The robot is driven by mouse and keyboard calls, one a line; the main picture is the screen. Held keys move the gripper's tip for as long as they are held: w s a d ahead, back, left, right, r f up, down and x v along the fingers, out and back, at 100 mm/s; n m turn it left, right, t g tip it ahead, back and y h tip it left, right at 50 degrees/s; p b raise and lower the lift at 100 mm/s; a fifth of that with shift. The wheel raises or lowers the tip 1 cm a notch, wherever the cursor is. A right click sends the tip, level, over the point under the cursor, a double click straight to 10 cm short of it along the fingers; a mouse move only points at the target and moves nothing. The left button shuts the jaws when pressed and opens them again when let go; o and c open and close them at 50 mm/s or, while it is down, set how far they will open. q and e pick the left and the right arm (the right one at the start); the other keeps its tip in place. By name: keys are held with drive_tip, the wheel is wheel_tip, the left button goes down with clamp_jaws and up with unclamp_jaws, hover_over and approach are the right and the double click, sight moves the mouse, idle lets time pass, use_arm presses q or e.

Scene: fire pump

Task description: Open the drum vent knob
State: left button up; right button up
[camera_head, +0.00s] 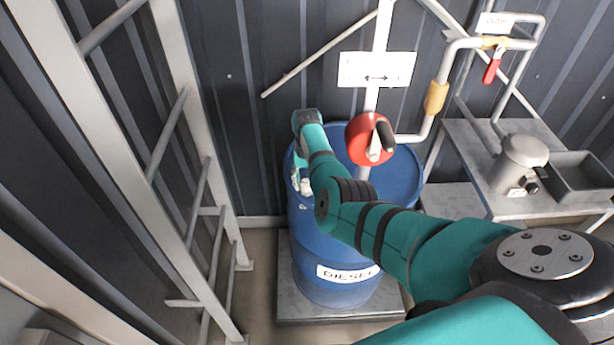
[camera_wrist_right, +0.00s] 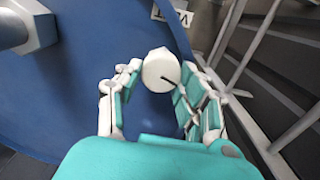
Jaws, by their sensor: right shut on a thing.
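The blue diesel drum (camera_head: 310,240) stands upright on a low platform. Its vent knob (camera_wrist_right: 161,70) is a white round cap with a dark line on it, on the drum's blue top in the right wrist view. My right gripper (camera_wrist_right: 160,82) is around the knob, with a finger on each side, shut on it. In the head view the right arm reaches over the drum and the right gripper (camera_head: 303,182) is at the drum's left edge; the knob is hard to make out there. My left gripper is not in view.
A red hand pump (camera_head: 362,140) with a pipe rises from the drum top, right of my arm. A grey ladder-like frame (camera_head: 185,150) stands close on the left. A metal bench (camera_head: 470,150) with a grey canister (camera_head: 518,160) stands at the right. A wall is behind.

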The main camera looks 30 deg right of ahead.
drive_tip(key=n+p, duration=0.1)
drive_tip(key=n, duration=0.4)
drive_tip(key=shift+w+r+n, duration=0.1)
drive_tip(key=shift+n, duration=0.2)
drive_tip(key=shift+p, duration=0.3)
drive_tip(key=o, duration=1.1)
drive_tip(key=shift+a, duration=0.1)
drive_tip(key=shift+o, duration=0.2)
wheel_tip(320, 180, up, 12)
